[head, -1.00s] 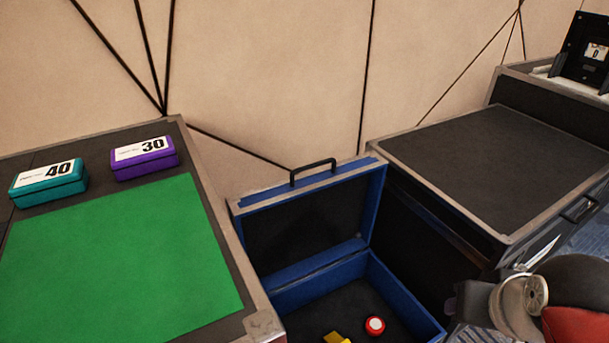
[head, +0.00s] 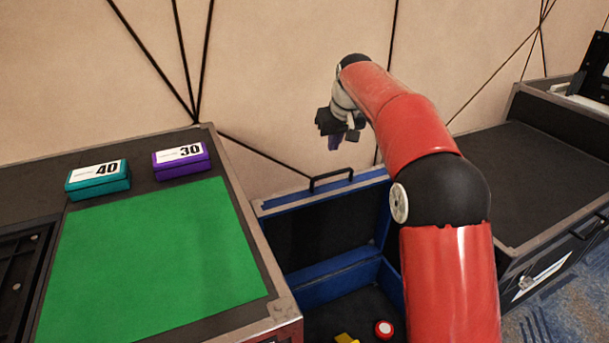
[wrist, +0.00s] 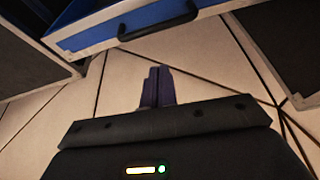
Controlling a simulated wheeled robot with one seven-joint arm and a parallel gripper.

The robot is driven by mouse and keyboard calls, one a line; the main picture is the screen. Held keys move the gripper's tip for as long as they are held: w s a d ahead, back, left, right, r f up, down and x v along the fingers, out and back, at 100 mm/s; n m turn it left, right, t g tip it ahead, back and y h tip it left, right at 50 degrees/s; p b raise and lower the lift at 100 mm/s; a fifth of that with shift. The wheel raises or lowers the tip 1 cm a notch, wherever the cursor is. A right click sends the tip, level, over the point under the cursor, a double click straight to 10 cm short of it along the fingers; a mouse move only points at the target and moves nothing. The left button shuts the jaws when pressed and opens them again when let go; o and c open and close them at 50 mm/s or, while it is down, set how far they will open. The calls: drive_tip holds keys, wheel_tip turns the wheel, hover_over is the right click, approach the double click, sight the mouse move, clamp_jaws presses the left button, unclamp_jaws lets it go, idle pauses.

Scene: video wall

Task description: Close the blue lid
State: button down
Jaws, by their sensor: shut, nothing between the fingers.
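The blue lid (head: 330,225) stands open and upright at the back of its blue case, with a black handle (head: 331,179) on its top edge. The lid's edge and handle also show at the top of the wrist view (wrist: 158,22). The case (head: 322,281) holds a red button-like thing (head: 384,329) and a yellow object (head: 346,339). My gripper (head: 335,142) is above the lid near the wall, apart from it. Its fingers are shut and empty in the wrist view (wrist: 157,86). My red arm hides the right part of the case.
On the left, a dark crate top (head: 236,208) bears a green mat (head: 150,262), a teal box (head: 98,181) and a purple box (head: 181,161). Another dark crate (head: 545,175) stands at right. The panelled wall (head: 270,70) is close behind the lid.

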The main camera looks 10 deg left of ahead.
drive_tip(key=w+a+f+b, duration=0.1)
drive_tip(key=a+f, duration=0.3)
drive_tip(key=f, duration=0.8)
drive_tip(key=shift+w+n, duration=0.25)
drive_tip(key=shift+n, duration=0.15)
